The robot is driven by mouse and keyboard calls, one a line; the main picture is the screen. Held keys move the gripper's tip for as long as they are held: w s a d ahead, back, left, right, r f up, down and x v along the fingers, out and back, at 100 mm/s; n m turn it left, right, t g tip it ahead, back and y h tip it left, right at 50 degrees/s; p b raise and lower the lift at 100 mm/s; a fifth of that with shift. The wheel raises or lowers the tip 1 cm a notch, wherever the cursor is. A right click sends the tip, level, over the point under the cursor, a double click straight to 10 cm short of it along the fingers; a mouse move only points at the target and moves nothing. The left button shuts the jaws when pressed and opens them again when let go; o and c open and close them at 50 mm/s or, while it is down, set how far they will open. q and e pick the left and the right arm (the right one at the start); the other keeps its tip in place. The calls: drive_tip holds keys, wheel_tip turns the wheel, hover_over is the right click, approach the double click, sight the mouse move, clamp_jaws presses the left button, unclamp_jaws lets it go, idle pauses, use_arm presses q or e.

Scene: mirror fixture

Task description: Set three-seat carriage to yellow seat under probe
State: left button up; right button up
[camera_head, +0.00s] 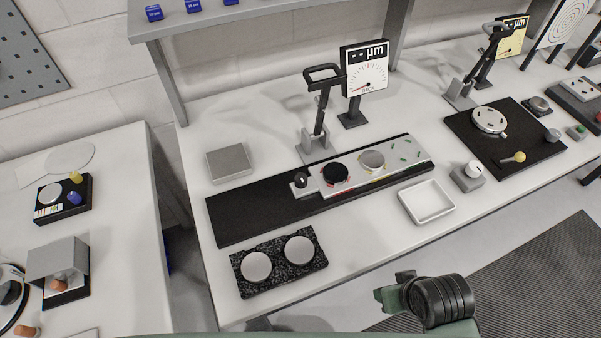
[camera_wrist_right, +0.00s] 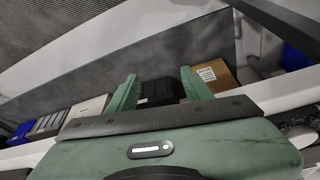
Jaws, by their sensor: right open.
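The three-seat carriage (camera_head: 350,182) is a light grey plate on a long black rail (camera_head: 250,215). Its left seat has red marks and carries a black disc (camera_head: 334,172). Its middle seat has yellow marks and carries a grey disc (camera_head: 371,160). Its right seat has green marks (camera_head: 405,150) and looks empty. A black knob (camera_head: 300,181) is at the carriage's left end. The probe stand (camera_head: 316,140) with a dark lever is behind the red seat; its tip is too small to tell. My right gripper (camera_wrist_right: 160,75) is open and empty, away from the carriage.
A dial gauge (camera_head: 366,72) stands behind the rail. A white tray (camera_head: 427,201), a small knob box (camera_head: 467,176) and a speckled block with two discs (camera_head: 279,264) are in front. A grey block (camera_head: 229,162) is behind the rail's left part.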

sight(302, 179)
wheel_tip(302, 179, up, 4)
drive_tip(key=r, duration=0.1)
drive_tip(key=w+a+t, duration=0.1)
drive_tip(key=w+a, duration=0.1)
drive_tip(key=w, duration=0.1)
drive_tip(key=w+a+r+n+t+y, duration=0.1)
drive_tip(key=w+a, duration=0.1)
drive_tip(key=w, duration=0.2)
drive_tip(key=w+a+t+y, duration=0.1)
drive_tip(key=w+a+t, duration=0.1)
drive_tip(key=w, duration=0.1)
drive_tip(key=shift+w+a+r+n, duration=0.2)
drive_tip(key=shift+a+r+n, duration=0.05)
drive_tip(key=shift+a+n, duration=0.15)
drive_tip(key=w+a+r+n+t+y, duration=0.1)
drive_tip(key=w+a, duration=0.2)
drive_tip(key=w+a+r+n+t+y, duration=0.1)
drive_tip(key=w+a+r+y, duration=0.1)
drive_tip(key=w+a, duration=0.1)
drive_tip(key=w+a+r+n+t+y, duration=0.1)
drive_tip(key=w+a+y, duration=0.1)
drive_tip(key=w+a, duration=0.1)
drive_tip(key=shift+a+r+t, duration=0.25)
drive_tip(key=shift+a+t, duration=0.05)
drive_tip(key=shift+w+a+y, duration=0.1)
drive_tip(key=shift+a+y, duration=0.1)
drive_tip(key=shift+y, duration=0.1)
drive_tip(key=shift+p+x, duration=1)
drive_tip(key=shift+x, duration=2.6)
clamp_jaws()
